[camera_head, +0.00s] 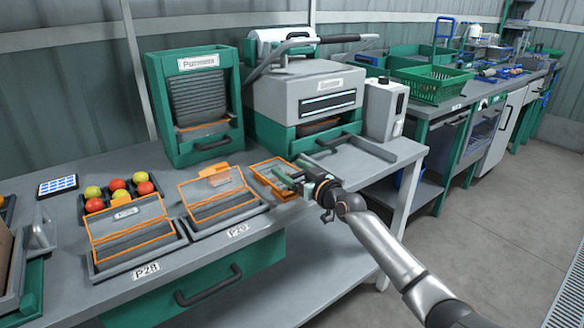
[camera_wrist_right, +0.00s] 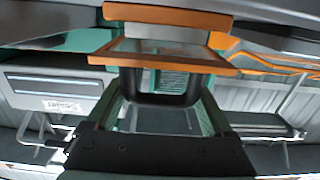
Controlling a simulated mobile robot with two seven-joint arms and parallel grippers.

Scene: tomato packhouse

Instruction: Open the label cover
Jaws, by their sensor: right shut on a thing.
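An orange-framed cover (camera_head: 270,176), which I take to be the label cover, sits on the bench in front of the green and grey machine. It appears tilted up. In the wrist view its orange frame (camera_wrist_right: 170,58) fills the upper middle, with a dark handle (camera_wrist_right: 165,98) below it. My right gripper (camera_head: 292,181) reaches the cover's right side. In the wrist view its green fingers (camera_wrist_right: 163,112) are on both sides of the dark handle and shut on it. The fingers partly hide the contact. My left gripper is not in view.
Two orange-edged trays (camera_head: 128,226) and (camera_head: 220,195) stand left of the cover, marked P28 and P29. The labelling machine (camera_head: 310,95) stands close behind. A grey box (camera_head: 384,110) is at its right.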

